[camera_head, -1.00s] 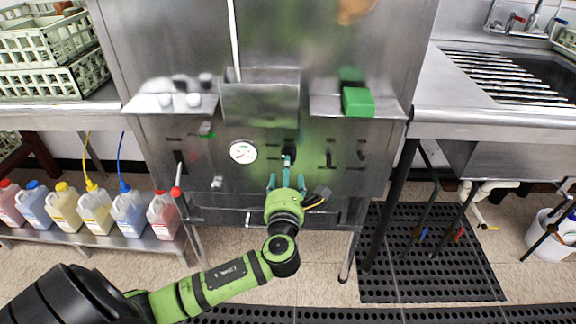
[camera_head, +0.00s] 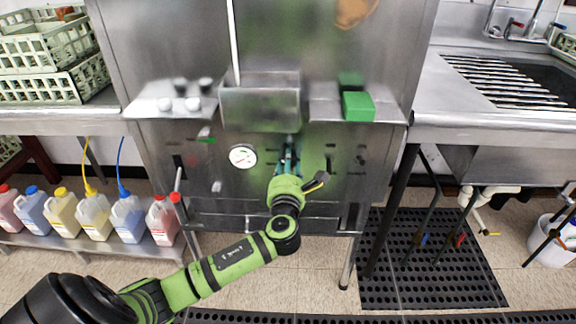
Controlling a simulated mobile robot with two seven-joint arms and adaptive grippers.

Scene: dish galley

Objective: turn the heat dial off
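The steel machine's front panel (camera_head: 230,180) stands ahead of me. It carries a round white gauge (camera_head: 243,156) and several dark controls. The black heat dial, right of the gauge, is mostly hidden behind my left gripper (camera_head: 289,160). The teal fingers are at the panel in front of the dial; I cannot tell whether they touch it or how far apart they are. My green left arm comes in from the lower left. My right gripper is not in view.
A shelf ledge with a green block (camera_head: 358,106) juts out above on the right, and a steel box (camera_head: 260,106) juts out above the dial. A red-tipped lever (camera_head: 176,190) is at the panel's left. Several coloured jugs (camera_head: 95,215) stand on a low shelf at left.

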